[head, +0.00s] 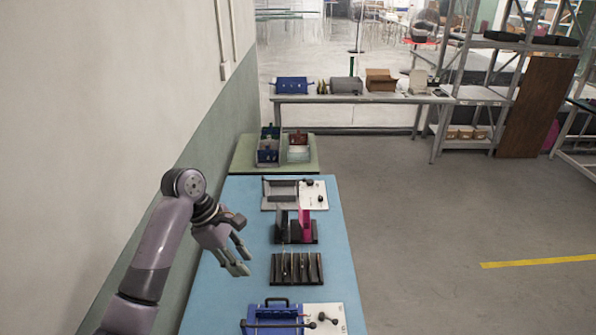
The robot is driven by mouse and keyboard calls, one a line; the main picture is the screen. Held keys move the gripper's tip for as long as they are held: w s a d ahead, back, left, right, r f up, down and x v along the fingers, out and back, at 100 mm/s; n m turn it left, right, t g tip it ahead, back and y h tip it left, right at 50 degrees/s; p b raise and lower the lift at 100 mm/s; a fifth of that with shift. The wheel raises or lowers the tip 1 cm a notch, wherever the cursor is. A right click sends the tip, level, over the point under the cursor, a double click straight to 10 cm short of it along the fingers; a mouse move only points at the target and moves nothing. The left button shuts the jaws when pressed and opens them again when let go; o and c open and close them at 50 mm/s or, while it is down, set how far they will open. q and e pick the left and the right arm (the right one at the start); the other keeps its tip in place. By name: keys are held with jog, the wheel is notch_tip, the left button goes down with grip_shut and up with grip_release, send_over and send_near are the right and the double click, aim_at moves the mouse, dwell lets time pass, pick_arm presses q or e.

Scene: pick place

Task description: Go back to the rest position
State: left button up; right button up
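My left arm comes in from the lower left. My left gripper (240,260) hangs over the left part of the blue table (218,287), with its fingers pointing down and to the right. Its fingers are apart and nothing shows between them. It is left of a dark slotted rack (298,286) and does not appear to touch it. My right gripper is not in view.
A blue toolbox (276,318) stands at the near end. A dark holder with a pink piece (304,221) and a grey tray (281,190) stand further back. A wall (85,120) runs along the left. The floor (430,240) to the right is clear.

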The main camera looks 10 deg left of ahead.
pick_arm(q)
jog(key=s+d+f+m+t+y, duration=0.15)
jog(key=s+d+f+m, duration=0.25)
jog(key=s+f+m, duration=0.75)
jog(key=s+f+m+t+y, duration=0.1)
jog(key=s+m+y, duration=0.2)
jog(key=s+m, duration=0.9)
jog(key=s+f+n+g+b, duration=0.15)
jog(key=f+b, duration=0.25)
jog(key=f, duration=1.3)
jog(key=s+f+n+b, duration=0.1)
jog(key=s+f+b, duration=0.25)
jog(key=f, duration=1.35)
jog(key=s+a+f+b, duration=0.1)
jog(key=s+f+b, duration=0.2)
jog(key=s+f, duration=0.5)
jog(key=s+a+f+b, duration=0.2)
jog(key=s+f+b, duration=0.2)
jog(key=s+f, duration=0.4)
notch_tip(320, 180, down, 7)
jog(key=shift+s+r+g, duration=0.15)
jog(key=shift+s+g, duration=0.05)
jog(key=shift+g, duration=0.2)
